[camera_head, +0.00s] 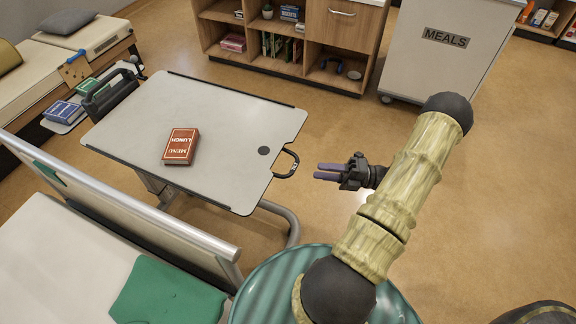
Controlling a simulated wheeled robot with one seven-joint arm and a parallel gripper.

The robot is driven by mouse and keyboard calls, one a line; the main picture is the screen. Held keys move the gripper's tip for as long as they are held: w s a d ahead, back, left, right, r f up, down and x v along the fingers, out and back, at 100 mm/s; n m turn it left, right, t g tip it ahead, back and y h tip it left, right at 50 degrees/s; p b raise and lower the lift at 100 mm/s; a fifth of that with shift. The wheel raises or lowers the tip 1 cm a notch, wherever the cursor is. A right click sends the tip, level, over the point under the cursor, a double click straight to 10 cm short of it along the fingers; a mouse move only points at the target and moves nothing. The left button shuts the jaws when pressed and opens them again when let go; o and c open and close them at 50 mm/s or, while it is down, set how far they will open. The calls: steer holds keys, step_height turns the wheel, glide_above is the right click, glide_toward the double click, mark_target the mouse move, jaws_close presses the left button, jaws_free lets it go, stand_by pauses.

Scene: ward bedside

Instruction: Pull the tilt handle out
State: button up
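The tilt handle (288,165) is a black loop at the right edge of the grey overbed table (225,120), beside a round dark spot on the top. My gripper (328,171) is to the right of the handle, with its two purple fingers pointing left towards it. A gap shows between the fingertips and the handle, so they look apart. The fingers look parted and hold nothing. How far the handle stands out from the edge is hard to tell.
A bed with a rail (120,205) is at the lower left. A meals cart (440,50) and a wooden shelf unit (345,35) stand behind.

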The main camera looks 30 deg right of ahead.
steer(key=x, duration=1)
steer(key=shift+w+a, duration=0.15)
steer(key=shift+a, duration=0.15)
steer(key=shift+r, duration=0.15)
jaws_close()
